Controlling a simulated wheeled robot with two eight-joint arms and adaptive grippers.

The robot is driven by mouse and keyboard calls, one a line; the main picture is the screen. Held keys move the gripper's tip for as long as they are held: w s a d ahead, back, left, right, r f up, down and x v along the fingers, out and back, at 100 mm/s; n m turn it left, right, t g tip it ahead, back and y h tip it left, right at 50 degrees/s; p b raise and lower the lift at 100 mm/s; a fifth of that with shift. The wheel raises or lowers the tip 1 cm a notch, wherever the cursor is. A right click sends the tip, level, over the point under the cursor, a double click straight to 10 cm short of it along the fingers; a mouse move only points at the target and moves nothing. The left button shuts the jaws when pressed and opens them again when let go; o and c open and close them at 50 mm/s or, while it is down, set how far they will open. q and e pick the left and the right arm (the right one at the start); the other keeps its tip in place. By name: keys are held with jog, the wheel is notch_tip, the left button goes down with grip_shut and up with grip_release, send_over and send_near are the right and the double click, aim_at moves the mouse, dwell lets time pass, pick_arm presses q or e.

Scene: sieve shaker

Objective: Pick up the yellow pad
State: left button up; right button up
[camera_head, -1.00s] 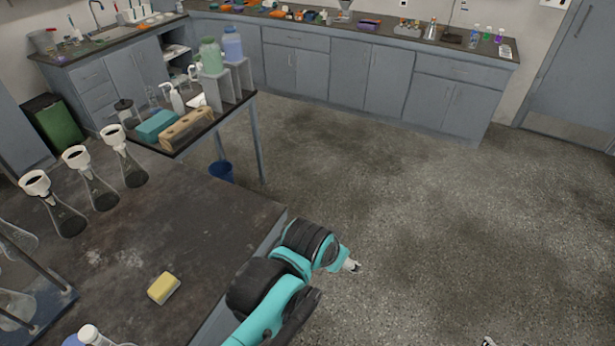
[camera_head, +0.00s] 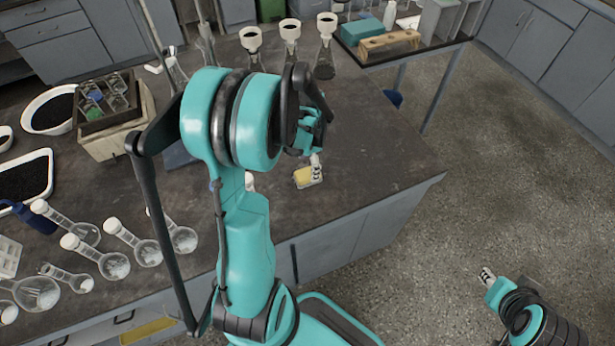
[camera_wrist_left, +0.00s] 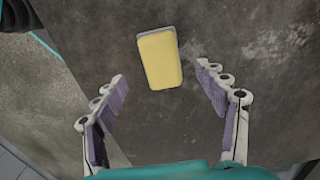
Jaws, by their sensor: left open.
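The yellow pad (camera_head: 303,177) lies flat on the dark bench top, near its right edge. My left gripper (camera_head: 316,166) is over the pad in the head view and hides part of it. In the left wrist view the pad (camera_wrist_left: 160,60) shows whole, with a grey layer along its edge. The left gripper's fingers (camera_wrist_left: 161,76) are spread wide on either side, and the space between them is empty. The pad is ahead of the fingertips, apart from them. My right gripper (camera_head: 487,276) is at the lower right, above the floor, too small to judge.
Flasks with white funnels (camera_head: 289,42) stand behind the pad. Several stoppered round flasks (camera_head: 110,265) lie at the left front. A tray of dark grains (camera_head: 48,160) and a box with glassware (camera_head: 115,130) are at the left. The bench right of the pad is clear.

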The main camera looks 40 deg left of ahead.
aim_at(308, 173)
pick_arm(q)
jog(key=f+b, duration=0.1)
jog(key=f, duration=0.1)
jog(key=f+b, duration=0.1)
jog(key=f, duration=0.1)
jog(key=shift+a+f, duration=0.2)
jog(key=shift+f, duration=0.55)
jog(key=shift+r, duration=0.1)
jog(key=shift+c, duration=0.9)
jog(key=c, duration=1.1)
